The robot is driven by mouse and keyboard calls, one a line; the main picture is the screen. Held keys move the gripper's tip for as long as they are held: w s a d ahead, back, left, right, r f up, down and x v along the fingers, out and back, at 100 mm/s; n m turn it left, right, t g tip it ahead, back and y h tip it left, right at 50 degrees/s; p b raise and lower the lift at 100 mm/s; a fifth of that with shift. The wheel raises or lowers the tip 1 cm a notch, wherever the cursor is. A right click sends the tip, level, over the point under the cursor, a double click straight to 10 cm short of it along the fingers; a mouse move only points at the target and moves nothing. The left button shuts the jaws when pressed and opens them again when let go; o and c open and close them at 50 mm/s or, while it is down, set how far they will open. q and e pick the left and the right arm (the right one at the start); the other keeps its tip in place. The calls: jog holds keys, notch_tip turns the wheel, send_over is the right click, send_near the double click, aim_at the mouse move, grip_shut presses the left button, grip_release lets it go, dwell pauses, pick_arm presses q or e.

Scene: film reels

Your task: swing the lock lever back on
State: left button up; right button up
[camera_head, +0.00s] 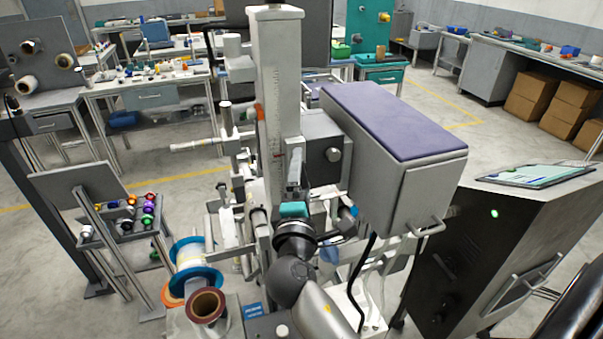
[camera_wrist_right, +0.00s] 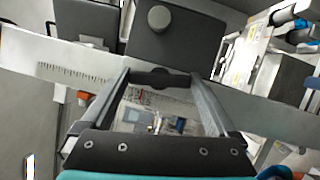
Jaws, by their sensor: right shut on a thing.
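My right gripper (camera_head: 295,170) reaches up from the bottom of the head view to the machine's light upright column (camera_head: 275,70). In the right wrist view, the gripper's two fingers (camera_wrist_right: 160,80) stand apart with a short dark piece between their tips, seemingly the lock lever (camera_wrist_right: 161,77). The fingers are shut on it. It lies against the light column with the printed scale (camera_wrist_right: 75,75). A dark block with a round knob (camera_wrist_right: 158,18) is just beyond it. In the head view the gripper hides the lever. My left gripper is not in view.
A big grey box with a purple top (camera_head: 385,120) juts out right of the column. Film reels (camera_head: 207,305) sit at lower left, near a rack of small coloured rolls (camera_head: 130,215). A dark cabinet (camera_head: 490,250) stands at right. Open floor lies left and beyond.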

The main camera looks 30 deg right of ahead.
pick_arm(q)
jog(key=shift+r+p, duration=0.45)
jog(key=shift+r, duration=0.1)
pick_arm(e)
jog(key=shift+m+g, duration=0.3)
jog(key=shift+m, duration=0.8)
jog(key=o, duration=1)
